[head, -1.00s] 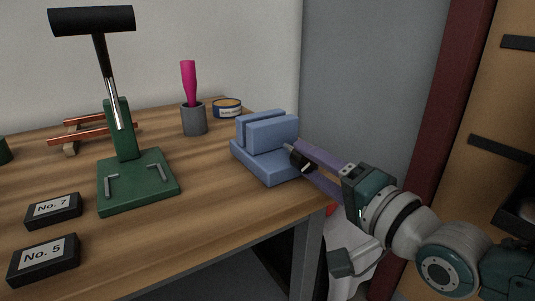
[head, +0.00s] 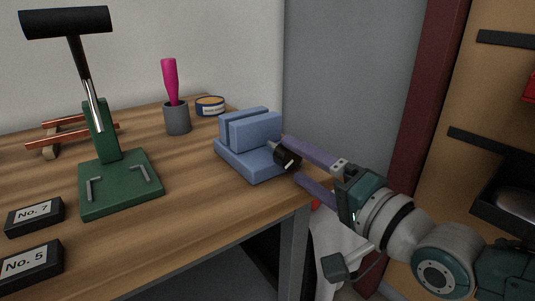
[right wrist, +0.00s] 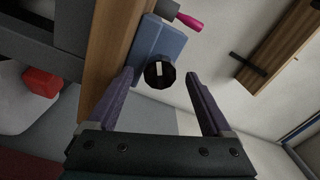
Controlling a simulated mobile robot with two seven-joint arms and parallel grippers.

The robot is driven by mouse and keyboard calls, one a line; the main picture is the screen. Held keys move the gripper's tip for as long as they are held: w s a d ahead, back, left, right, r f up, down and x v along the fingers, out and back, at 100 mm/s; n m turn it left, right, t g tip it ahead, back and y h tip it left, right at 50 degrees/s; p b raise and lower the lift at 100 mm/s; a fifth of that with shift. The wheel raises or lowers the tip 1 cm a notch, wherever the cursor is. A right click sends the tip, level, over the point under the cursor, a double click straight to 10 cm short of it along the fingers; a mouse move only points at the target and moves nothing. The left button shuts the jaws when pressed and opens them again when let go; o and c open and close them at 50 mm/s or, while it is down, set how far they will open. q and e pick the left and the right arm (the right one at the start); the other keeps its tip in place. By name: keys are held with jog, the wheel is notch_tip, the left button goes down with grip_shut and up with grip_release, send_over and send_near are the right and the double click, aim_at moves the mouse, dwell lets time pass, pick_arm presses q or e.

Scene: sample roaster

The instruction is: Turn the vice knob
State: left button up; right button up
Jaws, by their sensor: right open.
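The blue vice (head: 252,146) stands at the right end of the wooden bench. Its black knob (head: 287,156) with a white mark sticks out from the vice's right side. My right gripper (head: 288,164) is open at the knob, with its purple fingers to either side of it in the head view. In the right wrist view the knob (right wrist: 160,72) shows between and a little beyond the two open fingertips, with a gap on each side. The vice (right wrist: 158,45) is behind it. My left gripper is not in view.
A green press (head: 118,180) with a black handle stands left on the bench (head: 205,205). A grey cup (head: 177,118) with a pink-handled tool and a round tin (head: 210,105) stand behind the vice. Black blocks No. 7 (head: 35,215) and No. 5 (head: 30,268) lie at front left.

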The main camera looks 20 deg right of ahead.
jog(key=p+v, duration=0.2)
jog(key=v, duration=0.6)
jog(key=shift+s+r, duration=0.1)
